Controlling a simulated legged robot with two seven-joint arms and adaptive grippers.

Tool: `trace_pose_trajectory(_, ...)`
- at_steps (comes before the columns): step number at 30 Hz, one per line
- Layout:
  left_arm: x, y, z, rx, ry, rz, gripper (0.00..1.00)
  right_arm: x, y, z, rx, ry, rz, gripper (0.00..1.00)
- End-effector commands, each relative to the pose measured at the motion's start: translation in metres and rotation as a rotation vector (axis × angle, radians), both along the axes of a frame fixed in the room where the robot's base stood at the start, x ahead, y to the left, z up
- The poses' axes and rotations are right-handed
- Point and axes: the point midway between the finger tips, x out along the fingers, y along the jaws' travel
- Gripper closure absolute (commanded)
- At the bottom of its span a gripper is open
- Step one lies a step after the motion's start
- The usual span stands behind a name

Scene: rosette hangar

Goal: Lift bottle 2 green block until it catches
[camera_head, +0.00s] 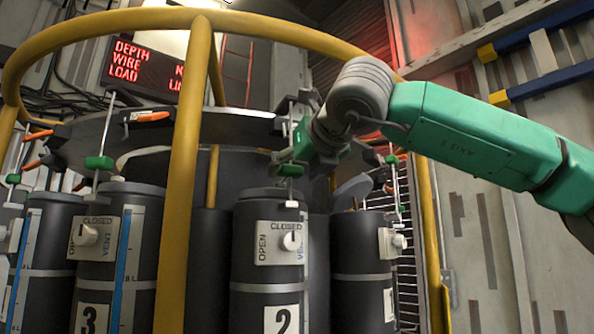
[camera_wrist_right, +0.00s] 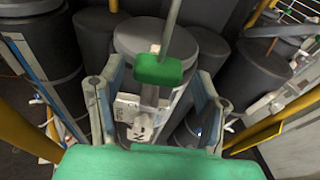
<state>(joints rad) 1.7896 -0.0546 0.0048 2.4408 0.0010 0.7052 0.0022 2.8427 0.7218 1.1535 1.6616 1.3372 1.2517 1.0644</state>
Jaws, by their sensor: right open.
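Bottle 2 (camera_head: 265,265) is a dark cylinder with a white "2" label, standing upright in the rack. Its white vent knob (camera_head: 292,241) sits on a plate marked OPEN and CLOSED. Its green block (camera_head: 291,170) is on a thin upright rod above the bottle top; it also shows in the right wrist view (camera_wrist_right: 159,69). My right gripper (camera_head: 288,153) is open at the block. In the right wrist view its two fingers (camera_wrist_right: 155,80) stand apart on either side of the block, with visible gaps. My left gripper is not in view.
Bottle 3 (camera_head: 113,263) stands to the left with its own green block (camera_head: 99,163). Another dark bottle (camera_head: 361,262) stands to the right. A yellow post (camera_head: 183,190) and curved top rail (camera_head: 100,27) cross in front of the rack.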

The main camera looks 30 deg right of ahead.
Motion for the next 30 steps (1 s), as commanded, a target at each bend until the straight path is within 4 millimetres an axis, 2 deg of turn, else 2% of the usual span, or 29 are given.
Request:
trace_pose_trajectory(6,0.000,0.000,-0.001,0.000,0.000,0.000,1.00,0.001,0.002,0.000,-0.002,0.000,0.000,0.41)
trace_pose_trajectory(11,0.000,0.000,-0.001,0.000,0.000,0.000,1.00,0.001,0.001,0.000,-0.001,0.000,0.001,0.98)
trace_pose_trajectory(12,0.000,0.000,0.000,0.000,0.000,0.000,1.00,0.001,0.001,0.000,-0.001,0.000,0.001,1.00)
trace_pose_trajectory(17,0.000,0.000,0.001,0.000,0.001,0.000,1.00,0.001,0.001,0.002,-0.001,0.000,0.002,1.00)
trace_pose_trajectory(30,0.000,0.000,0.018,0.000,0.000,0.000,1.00,0.002,0.000,0.025,0.000,-0.002,0.000,1.00)
